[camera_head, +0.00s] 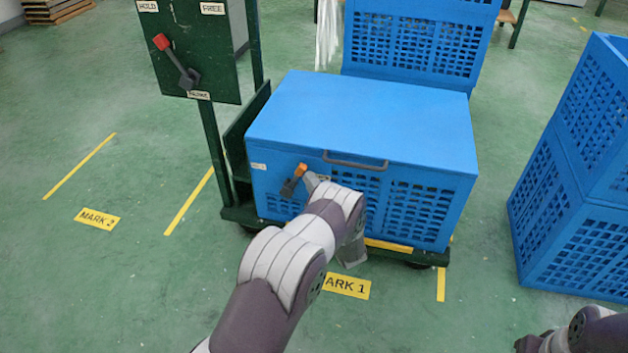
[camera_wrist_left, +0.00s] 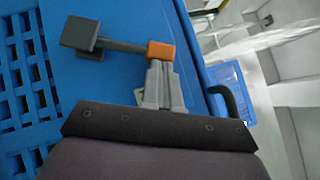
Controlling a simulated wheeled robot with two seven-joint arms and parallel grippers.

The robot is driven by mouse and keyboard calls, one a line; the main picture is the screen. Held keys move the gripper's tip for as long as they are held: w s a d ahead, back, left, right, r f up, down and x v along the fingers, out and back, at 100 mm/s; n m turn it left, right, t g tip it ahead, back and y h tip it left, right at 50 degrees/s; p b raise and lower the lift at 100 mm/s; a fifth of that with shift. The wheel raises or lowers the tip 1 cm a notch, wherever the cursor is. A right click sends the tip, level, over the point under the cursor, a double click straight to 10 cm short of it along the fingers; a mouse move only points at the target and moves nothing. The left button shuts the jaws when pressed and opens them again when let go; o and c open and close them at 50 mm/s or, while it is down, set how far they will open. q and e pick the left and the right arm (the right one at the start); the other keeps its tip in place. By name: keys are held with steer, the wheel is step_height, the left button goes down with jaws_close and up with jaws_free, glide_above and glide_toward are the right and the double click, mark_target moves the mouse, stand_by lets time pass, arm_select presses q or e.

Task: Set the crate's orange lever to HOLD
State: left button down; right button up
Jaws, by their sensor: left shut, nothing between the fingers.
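The blue crate (camera_head: 362,120) stands on a dark green cart, its lid shut. Its lever has an orange tip (camera_head: 302,169) and a dark pivot (camera_head: 288,188) on the front face. The lever slants up and to the right from the pivot. A small pale label (camera_head: 259,166) left of it is too small to read; another, right of it, is partly hidden. My left gripper (camera_head: 312,180) is shut and empty beside the orange tip. In the left wrist view its fingertips (camera_wrist_left: 159,66) are at the orange tip (camera_wrist_left: 160,50), apparently touching. My right gripper's fingers are out of view.
A green panel (camera_head: 222,60) on the cart's post carries a red-knobbed lever (camera_head: 172,58) and labels HOLD and FREE. A dark handle (camera_head: 355,161) sits on the crate's front. More blue crates (camera_head: 575,180) stand at right. Floor at left is clear around yellow markings.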

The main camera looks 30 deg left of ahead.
mark_target(303, 172)
arm_select(q)
steer(key=r+n+p, duration=0.1)
steer(key=p, duration=0.1)
steer(key=a+r+n+g+h+p, duration=0.1)
steer(key=p, duration=0.1)
steer(key=a+r+n+p, duration=0.1)
steer(key=p, duration=0.1)
steer(key=shift+s+a+r+g+h, duration=0.1)
steer(key=shift+s+r+g+h, duration=0.05)
steer(key=shift+s+g+h, duration=0.2)
steer(key=shift+s+a+r+n+g+h+p, duration=0.1)
steer(key=shift+s+a+n+g+h+p, duration=0.2)
steer(key=shift+a+n+h+p, duration=0.7)
steer(key=shift+s+a+f+n+g+h+p, duration=0.1)
steer(key=shift+s+a+n+g+h+p, duration=0.25)
steer(key=shift+a+p, duration=1.15)
steer(key=shift+s+a+r+n+g+h+p, duration=0.15)
steer(key=shift+a+n+h+p, duration=0.6)
steer(key=shift+p, duration=1.05)
